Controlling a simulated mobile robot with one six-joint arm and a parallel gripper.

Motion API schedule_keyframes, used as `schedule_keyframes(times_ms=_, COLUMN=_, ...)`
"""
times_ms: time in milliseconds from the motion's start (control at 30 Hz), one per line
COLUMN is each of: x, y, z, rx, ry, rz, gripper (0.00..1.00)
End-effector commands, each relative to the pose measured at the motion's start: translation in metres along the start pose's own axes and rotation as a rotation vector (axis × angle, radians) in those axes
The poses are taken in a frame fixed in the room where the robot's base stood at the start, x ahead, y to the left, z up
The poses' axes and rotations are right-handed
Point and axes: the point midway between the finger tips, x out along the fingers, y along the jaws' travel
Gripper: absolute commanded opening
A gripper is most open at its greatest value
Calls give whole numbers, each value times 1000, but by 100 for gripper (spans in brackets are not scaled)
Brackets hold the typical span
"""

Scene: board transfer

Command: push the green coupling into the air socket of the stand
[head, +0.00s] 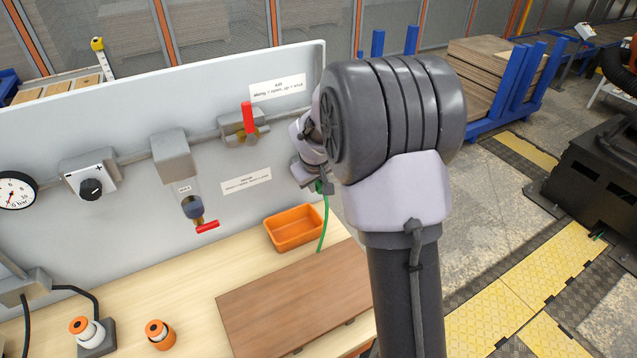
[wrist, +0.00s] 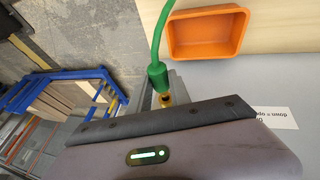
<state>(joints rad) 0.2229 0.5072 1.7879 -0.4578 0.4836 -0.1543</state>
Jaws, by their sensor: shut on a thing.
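The green coupling (wrist: 157,78) has a brass tip and a green hose running up from it in the wrist view. My gripper (wrist: 161,88) is shut on it, and the dark gripper body covers part of the jaws. In the head view the green coupling (head: 319,187) shows small at my gripper (head: 323,188), with its hose hanging down beside the orange bin. The stand (head: 110,125) is a pale upright panel with a pipe along it. The pipe runs right from a red-lever air valve (head: 248,120), lever up, toward my arm. I cannot make out the air socket; my arm covers that area.
An orange bin (head: 268,237) sits on the wooden bench below the panel, and also shows in the wrist view (wrist: 245,30). A brown board (head: 290,305) lies in front. A second red-handled valve (head: 207,227) sticks out left. Two orange-topped pieces stand front left.

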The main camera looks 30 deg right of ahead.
Motion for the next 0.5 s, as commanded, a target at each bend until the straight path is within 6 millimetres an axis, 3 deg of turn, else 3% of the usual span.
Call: schedule_keyframes(times_ms=500, x=4, y=0, z=-11, rx=-1, ry=0, rz=0, gripper=0)
